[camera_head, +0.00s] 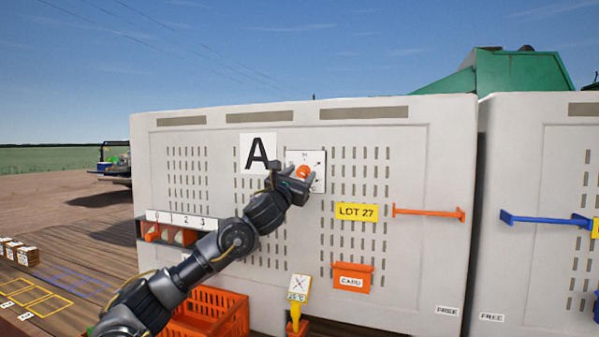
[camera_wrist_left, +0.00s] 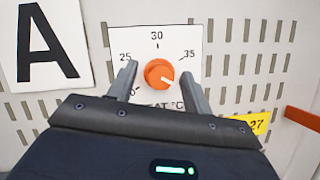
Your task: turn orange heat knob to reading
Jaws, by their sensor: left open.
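The orange heat knob (camera_head: 303,172) sits on a white dial plate (camera_head: 317,158) on the front of the cabinet marked A. In the left wrist view the knob (camera_wrist_left: 159,73) shows a pale pointer mark toward its lower right. The dial plate (camera_wrist_left: 180,38) there reads 25, 30 and 35, with "°C" below; the lower-left number is partly hidden by a finger. My left gripper (camera_head: 291,180) is at the dial. In the wrist view its open fingers (camera_wrist_left: 160,85) stand on either side of the knob, with visible gaps. My right gripper is not in view.
A yellow LOT 27 label (camera_head: 357,212), an orange handle (camera_head: 428,213) and an orange CARD holder (camera_head: 352,277) are to the right. An orange crate (camera_head: 215,312) stands below my left arm.

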